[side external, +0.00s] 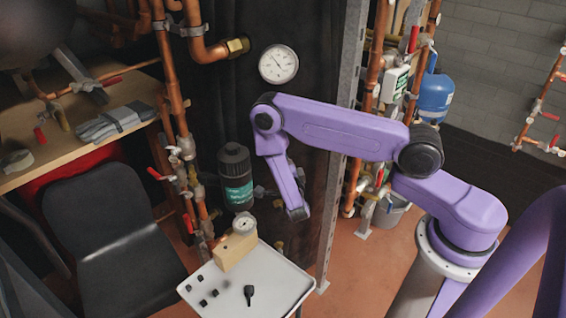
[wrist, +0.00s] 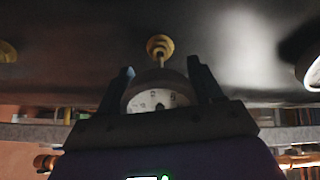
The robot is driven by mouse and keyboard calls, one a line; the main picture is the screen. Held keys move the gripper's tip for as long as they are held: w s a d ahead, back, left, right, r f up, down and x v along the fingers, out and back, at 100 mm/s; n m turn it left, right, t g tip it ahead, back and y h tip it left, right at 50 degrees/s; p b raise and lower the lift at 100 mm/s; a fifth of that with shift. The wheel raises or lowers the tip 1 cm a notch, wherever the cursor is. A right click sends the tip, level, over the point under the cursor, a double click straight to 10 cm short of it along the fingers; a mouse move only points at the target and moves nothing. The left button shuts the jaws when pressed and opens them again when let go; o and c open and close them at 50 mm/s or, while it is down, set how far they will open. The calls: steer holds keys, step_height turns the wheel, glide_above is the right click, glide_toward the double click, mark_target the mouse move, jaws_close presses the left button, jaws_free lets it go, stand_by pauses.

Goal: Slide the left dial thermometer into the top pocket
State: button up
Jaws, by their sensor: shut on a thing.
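My gripper (wrist: 160,88) is shut on a dial thermometer (wrist: 157,99), its white face between the two dark fingers. Its thin stem points away from the wrist camera toward a brass pocket (wrist: 160,45). The stem tip lines up with the pocket's mouth; I cannot tell whether it has entered. Another brass pocket (wrist: 7,52) is at the left edge of the wrist view and low on the dark tank (side external: 225,85) in the side view (side external: 279,245). In the side view my arm mostly hides the held thermometer. A second dial thermometer (side external: 244,223) stands in a tan block (side external: 234,250).
The block is on a white tray (side external: 285,290) with several small black parts. A black bottle (side external: 235,178) stands left of my gripper. Copper pipes (side external: 178,110) run at left, and a grey metal post (side external: 338,150) stands at right. A round gauge (side external: 278,64) is above.

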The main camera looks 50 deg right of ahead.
steer(key=shift+x, duration=2.8)
stand_by(2.0)
steer(key=shift+w+d, duration=0.3)
